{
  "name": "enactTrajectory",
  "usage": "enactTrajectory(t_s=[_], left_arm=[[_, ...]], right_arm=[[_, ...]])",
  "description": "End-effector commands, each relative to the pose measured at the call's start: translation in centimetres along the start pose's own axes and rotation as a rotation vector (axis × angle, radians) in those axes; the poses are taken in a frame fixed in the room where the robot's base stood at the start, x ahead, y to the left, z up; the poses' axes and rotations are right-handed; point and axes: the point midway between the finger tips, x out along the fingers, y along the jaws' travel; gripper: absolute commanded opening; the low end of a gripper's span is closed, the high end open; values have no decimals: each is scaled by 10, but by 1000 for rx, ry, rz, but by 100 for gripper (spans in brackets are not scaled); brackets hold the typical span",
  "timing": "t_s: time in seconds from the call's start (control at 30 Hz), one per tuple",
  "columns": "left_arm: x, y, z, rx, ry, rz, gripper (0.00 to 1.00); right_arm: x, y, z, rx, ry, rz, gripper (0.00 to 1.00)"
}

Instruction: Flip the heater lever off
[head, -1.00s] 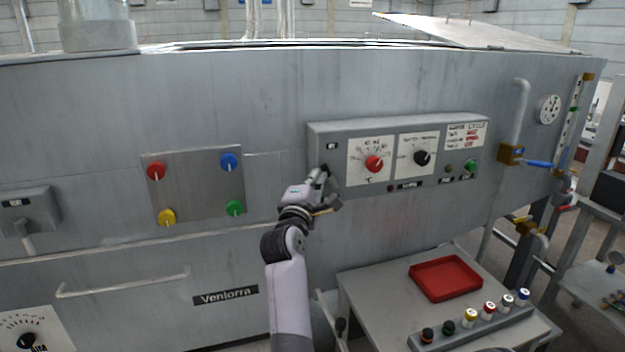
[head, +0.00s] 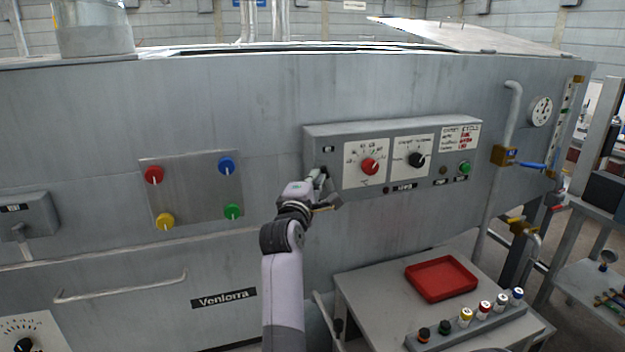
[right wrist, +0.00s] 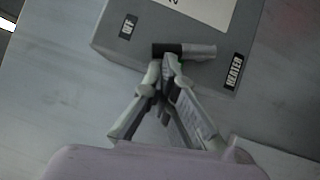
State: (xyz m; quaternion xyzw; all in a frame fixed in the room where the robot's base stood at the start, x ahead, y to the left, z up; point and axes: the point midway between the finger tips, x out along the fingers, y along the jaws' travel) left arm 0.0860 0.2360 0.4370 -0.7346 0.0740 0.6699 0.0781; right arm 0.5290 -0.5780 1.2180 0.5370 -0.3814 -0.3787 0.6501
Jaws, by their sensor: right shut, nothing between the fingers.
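The heater lever shows in the right wrist view as a short bar with a black end and a grey shaft (right wrist: 198,52), at the edge of the grey control box. An "OFF" label (right wrist: 128,26) and a "HEATER" label (right wrist: 234,72) are on either side of it. My right gripper (right wrist: 166,66) is shut and empty, its fingertips right by the lever's black end; I cannot tell whether they touch. In the head view, my right gripper (head: 319,178) is at the left end of the control box (head: 400,127) and largely hides the lever. My left gripper is not in view.
The box carries a red knob (head: 370,166), a black knob (head: 416,159) and a green button (head: 464,168). A plate with colored knobs (head: 191,183) is left of my arm. A table (head: 375,293) with a red tray (head: 441,295) stands below right.

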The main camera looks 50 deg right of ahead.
Motion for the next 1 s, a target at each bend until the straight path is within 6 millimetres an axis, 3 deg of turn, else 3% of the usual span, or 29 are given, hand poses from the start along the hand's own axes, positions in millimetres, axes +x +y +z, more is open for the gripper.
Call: enactTrajectory(t_s=[1.0], left_arm=[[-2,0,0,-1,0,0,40]], right_arm=[[5,3,5,73,0,-48,0]])
